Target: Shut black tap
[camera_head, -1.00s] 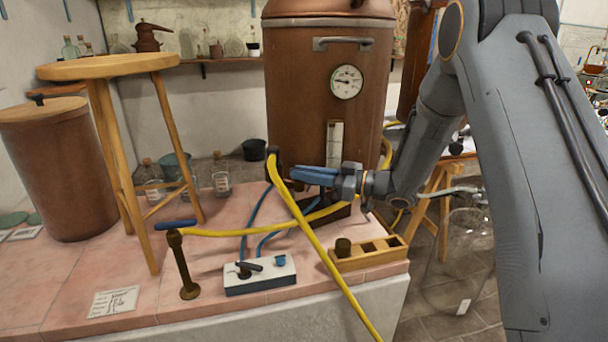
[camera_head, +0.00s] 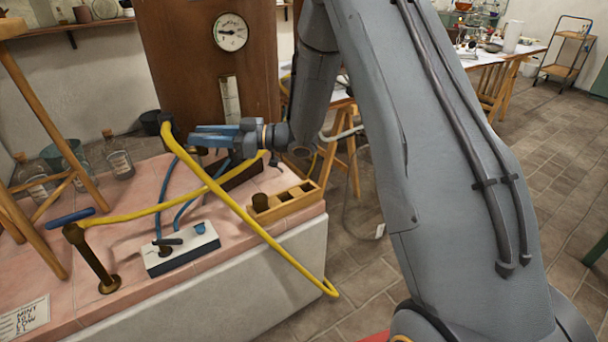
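The black tap (camera_head: 166,242) is a small dark lever on top of a white block (camera_head: 180,256) on the pink tiled bench. A blue tap (camera_head: 200,229) sits on the same block, to its right. My gripper (camera_head: 192,138) has blue fingers pointing left. It is above and behind the block, in front of the copper boiler, and apart from the black tap. Its fingers are seen from the side, so I cannot tell the gap between them. Nothing clearly shows in its grasp.
A yellow hose (camera_head: 250,219) slants across the bench front and hangs over the edge. Blue hoses (camera_head: 167,197) rise behind the block. A dark post (camera_head: 99,265) stands left; a wooden rack (camera_head: 290,207) lies right. The boiler (camera_head: 180,60) stands behind.

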